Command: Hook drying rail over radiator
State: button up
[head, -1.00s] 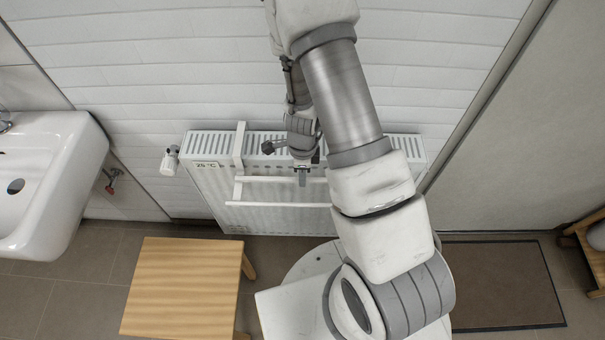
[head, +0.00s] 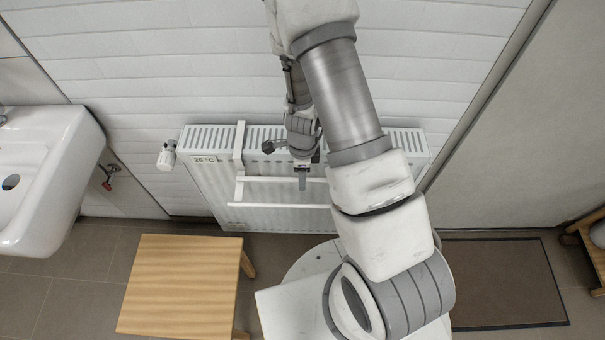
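The white drying rail (head: 278,205) hangs at the front of the radiator, with two horizontal bars in view. Its left hook arm (head: 239,142) reaches up and over the radiator's top edge. The right part of the rail is hidden behind my arm. The white radiator (head: 205,190) stands against the wall, with a slotted top and a "25 °C" label. My gripper (head: 302,183) points down in front of the radiator, at the rail's upper bar. The fingers are small and partly hidden, so I cannot tell whether they grip the bar.
A wooden stool or small table (head: 181,285) stands on the floor at the front left. A white sink (head: 45,165) is on the left wall. A valve knob (head: 167,156) sticks out at the radiator's left end. A dark mat (head: 500,283) lies at right.

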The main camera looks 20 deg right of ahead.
notch_tip(320, 180, up, 17)
jog(key=p, duration=0.4)
jog(key=shift+r+p, duration=0.2)
jog(key=shift+p, duration=0.1)
jog(key=shift+r, duration=0.1)
jog(key=s+a+r+n+t+y, duration=0.1)
jog(key=s+r+n, duration=0.1)
jog(key=r+n, duration=0.45)
jog(key=s+a+r+n+t+y, duration=0.15)
jog(key=r+n, duration=0.25)
jog(key=r, duration=0.5)
jog(key=s+d+r+n+t+h, duration=0.2)
jog(key=s+r+n+t, duration=0.1)
jog(key=s+r+n, duration=0.7)
jog(key=shift+s+d+r+n, duration=0.2)
jog(key=shift+d+r+n, duration=0.05)
jog(key=shift+r+n, duration=0.35)
